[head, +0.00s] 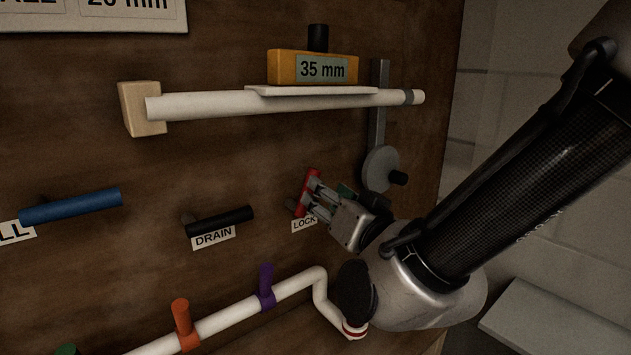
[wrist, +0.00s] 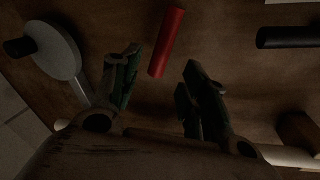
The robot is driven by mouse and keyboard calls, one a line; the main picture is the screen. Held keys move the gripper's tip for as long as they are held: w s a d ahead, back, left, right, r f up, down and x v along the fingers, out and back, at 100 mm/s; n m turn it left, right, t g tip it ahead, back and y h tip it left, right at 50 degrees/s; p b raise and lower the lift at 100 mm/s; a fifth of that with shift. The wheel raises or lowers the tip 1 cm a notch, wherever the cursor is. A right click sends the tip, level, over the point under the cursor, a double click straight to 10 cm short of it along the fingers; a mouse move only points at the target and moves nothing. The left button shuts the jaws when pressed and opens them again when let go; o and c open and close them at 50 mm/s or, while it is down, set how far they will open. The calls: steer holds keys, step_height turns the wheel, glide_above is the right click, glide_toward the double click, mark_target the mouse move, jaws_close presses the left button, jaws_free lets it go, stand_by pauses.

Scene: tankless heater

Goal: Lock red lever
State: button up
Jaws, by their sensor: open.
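The red lever (head: 306,194) is on the wooden board above the LOCK label (head: 303,224). In the head view it stands steeply, tilted a little to the right, and my gripper partly covers it. My gripper (head: 312,200) is open and reaches it from the right. In the wrist view the red lever (wrist: 166,42) lies ahead, between the lines of the two spread fingers of my gripper (wrist: 160,92). Its near end is close to the fingertips. No finger is seen closed on it, and I cannot tell if either touches it.
The black DRAIN lever (head: 219,221) is to the left, the blue lever (head: 70,206) farther left. A grey crank disc (head: 380,168) with a black knob is just above my gripper. A white pipe (head: 240,318) with purple and orange handles runs below. The yellow 35 mm block (head: 285,66) is above.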

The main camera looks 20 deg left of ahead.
steer(key=x, duration=0.7)
steer(key=shift+w+a, duration=0.15)
steer(key=shift+a, duration=0.05)
steer(key=shift+c, duration=0.2)
jaws_close()
